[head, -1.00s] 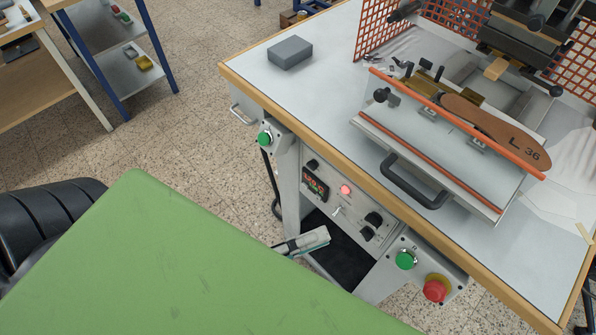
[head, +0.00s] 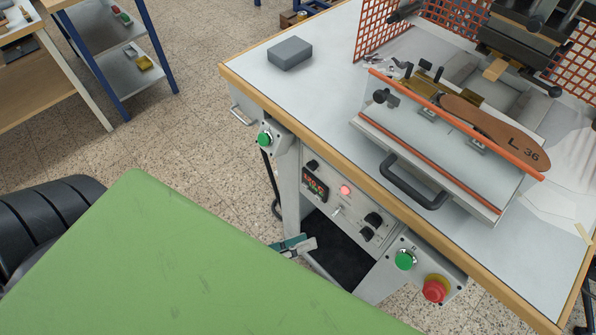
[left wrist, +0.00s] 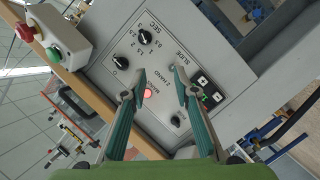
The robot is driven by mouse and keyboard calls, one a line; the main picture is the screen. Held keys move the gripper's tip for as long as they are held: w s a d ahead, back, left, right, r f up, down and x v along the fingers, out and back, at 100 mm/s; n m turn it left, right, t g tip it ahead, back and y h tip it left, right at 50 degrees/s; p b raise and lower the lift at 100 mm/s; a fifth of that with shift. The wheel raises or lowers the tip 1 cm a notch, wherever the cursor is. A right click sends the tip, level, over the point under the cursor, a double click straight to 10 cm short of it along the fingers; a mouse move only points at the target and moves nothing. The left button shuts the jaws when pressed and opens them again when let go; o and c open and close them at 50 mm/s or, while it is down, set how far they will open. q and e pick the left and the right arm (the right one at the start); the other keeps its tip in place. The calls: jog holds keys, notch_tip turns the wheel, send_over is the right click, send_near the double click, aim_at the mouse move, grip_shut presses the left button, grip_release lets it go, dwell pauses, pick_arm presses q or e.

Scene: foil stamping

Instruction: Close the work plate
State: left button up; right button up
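The work plate (head: 400,150) is a pale metal slab on the machine table at the right of the head view. A black handle (head: 405,186) is on its front, and a brown sole marked L 36 (head: 500,133) lies on top, beside an orange bar. My left gripper (head: 296,246) shows only at its tip, below the control panel; a green surface hides the rest. In the left wrist view the left gripper (left wrist: 161,82) is open and empty, its fingers pointing at the control panel (left wrist: 165,60). It is apart from the handle. My right gripper is not in view.
The control panel (head: 330,222) has knobs and a lit red lamp (head: 345,190). Green buttons and a red emergency stop (head: 434,290) flank it. A grey block (head: 289,53) lies on the table's left. The scratched green surface (head: 170,260) fills the lower left.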

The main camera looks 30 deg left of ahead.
pick_arm(q)
jog(key=shift+w+a+f, duration=0.1)
jog(key=shift+a+f, duration=0.1)
jog(key=shift+f, duration=0.25)
jog(key=shift+w+a+f, duration=0.1)
jog(key=shift+a+f, duration=0.05)
jog(key=shift+f, duration=0.25)
